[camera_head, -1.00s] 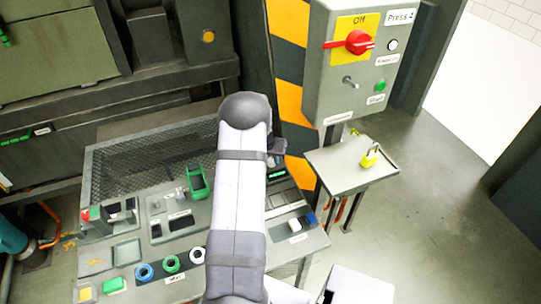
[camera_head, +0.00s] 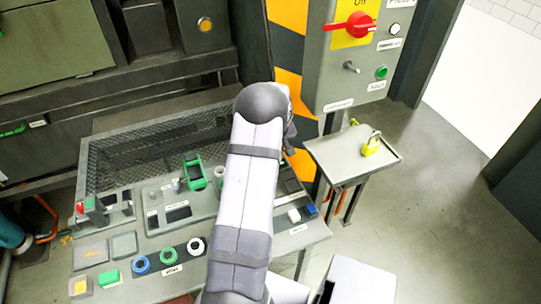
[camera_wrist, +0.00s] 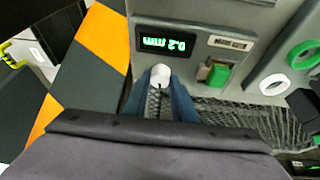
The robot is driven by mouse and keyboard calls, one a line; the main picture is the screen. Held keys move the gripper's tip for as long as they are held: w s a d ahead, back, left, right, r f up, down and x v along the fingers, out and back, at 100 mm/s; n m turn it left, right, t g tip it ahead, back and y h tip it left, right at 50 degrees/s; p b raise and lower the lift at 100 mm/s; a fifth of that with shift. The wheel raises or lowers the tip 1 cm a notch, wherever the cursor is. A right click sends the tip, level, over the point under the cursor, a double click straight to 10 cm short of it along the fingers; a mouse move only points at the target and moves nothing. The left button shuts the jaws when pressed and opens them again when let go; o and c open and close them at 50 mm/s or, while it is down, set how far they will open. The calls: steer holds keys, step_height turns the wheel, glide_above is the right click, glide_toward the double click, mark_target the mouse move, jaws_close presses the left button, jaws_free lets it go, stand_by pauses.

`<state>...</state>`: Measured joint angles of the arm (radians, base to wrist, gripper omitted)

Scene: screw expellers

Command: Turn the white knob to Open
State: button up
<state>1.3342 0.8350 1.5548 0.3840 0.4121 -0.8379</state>
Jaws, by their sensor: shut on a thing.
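The white knob (camera_wrist: 161,73) shows in the wrist view as a small pale rounded piece with a dark notch. It is next to a black display with upside-down green digits (camera_wrist: 167,44). My gripper (camera_wrist: 160,80) has its two blue fingers on either side of the knob, shut on it. No Open mark can be read near the knob, so its setting cannot be told. In the head view my arm hides the knob and most of the gripper.
Green and white rings (camera_wrist: 273,85) lie farther right. In the head view a grey box with a red switch (camera_head: 352,26) stands at the upper right, above a small stand with a yellow padlock (camera_head: 371,147). Mesh covers the panel's back.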

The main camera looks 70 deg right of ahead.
steer(key=b, duration=0.1)
steer(key=n+b, duration=0.1)
steer(key=shift+s+d+f+b, duration=0.1)
steer(key=shift+d+f+b, duration=0.05)
steer(key=shift+f+b, duration=0.2)
steer(key=n+b, duration=0.1)
steer(key=n+y+b, duration=0.1)
steer(key=b, duration=0.1)
steer(key=shift+r+t, duration=0.3)
steer(key=shift+t, duration=0.1)
steer(key=shift+r+n, duration=0.1)
steer(key=shift+n, duration=0.2)
steer(key=o, duration=1)
steer(key=shift+b+v, duration=0.65)
steer(key=shift+v, duration=3.05)
